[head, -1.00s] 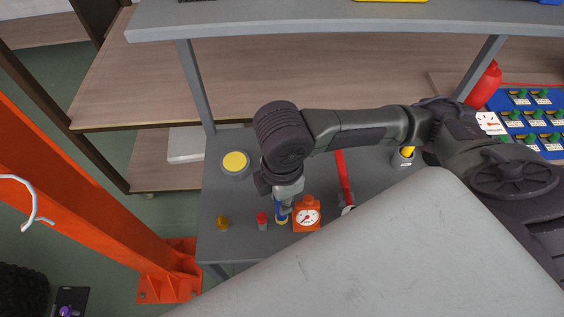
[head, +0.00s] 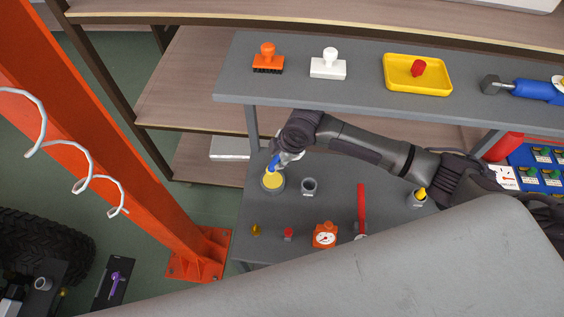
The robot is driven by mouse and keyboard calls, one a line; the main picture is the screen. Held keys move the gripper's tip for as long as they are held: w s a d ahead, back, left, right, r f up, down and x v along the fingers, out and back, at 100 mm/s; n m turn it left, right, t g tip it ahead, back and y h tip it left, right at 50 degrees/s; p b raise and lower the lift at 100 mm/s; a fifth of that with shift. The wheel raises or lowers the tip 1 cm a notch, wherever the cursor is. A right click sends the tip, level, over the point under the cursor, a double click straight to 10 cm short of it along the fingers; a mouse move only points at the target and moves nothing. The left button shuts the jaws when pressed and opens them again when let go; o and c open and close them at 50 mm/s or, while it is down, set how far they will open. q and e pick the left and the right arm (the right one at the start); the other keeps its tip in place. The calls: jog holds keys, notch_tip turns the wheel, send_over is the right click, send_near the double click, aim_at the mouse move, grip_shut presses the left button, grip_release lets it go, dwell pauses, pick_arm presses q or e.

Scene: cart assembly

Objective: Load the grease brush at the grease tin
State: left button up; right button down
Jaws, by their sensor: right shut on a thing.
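The grease tin (head: 272,182) is a round grey tin with yellow grease, standing at the left back of the grey lower cart deck. My right gripper (head: 283,160) is shut on the blue grease brush (head: 273,165), just above and behind the tin. The brush tilts, its lower end over the yellow grease. I cannot tell whether its tip touches the grease. An empty-looking grey cup (head: 309,187) stands to the right of the tin. My left gripper is not in view.
On the lower deck are an orange gauge (head: 325,236), a red piece (head: 288,234), a brass piece (head: 256,230), a red-handled tool (head: 361,205) and a cup with a yellow item (head: 417,199). The upper shelf (head: 350,105) overhangs behind. An orange post (head: 150,175) stands left.

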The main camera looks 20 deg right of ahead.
jog(key=shift+w+d, duration=0.2)
jog(key=shift+w, duration=0.15)
pick_arm(q)
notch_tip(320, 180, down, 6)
jog(key=b, duration=0.6)
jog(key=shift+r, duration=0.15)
pick_arm(e)
notch_tip(320, 180, down, 6)
pick_arm(q)
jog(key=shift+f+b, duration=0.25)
jog(key=shift+b, duration=0.2)
pick_arm(e)
jog(key=shift+f, duration=0.6)
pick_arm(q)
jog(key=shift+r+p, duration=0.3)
pick_arm(e)
jog(key=shift+f, duration=0.1)
dwell(1.5)
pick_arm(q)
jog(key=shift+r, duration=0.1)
pick_arm(e)
notch_tip(320, 180, up, 7)
jog(key=p, duration=0.7)
jog(key=shift+p, duration=0.3)
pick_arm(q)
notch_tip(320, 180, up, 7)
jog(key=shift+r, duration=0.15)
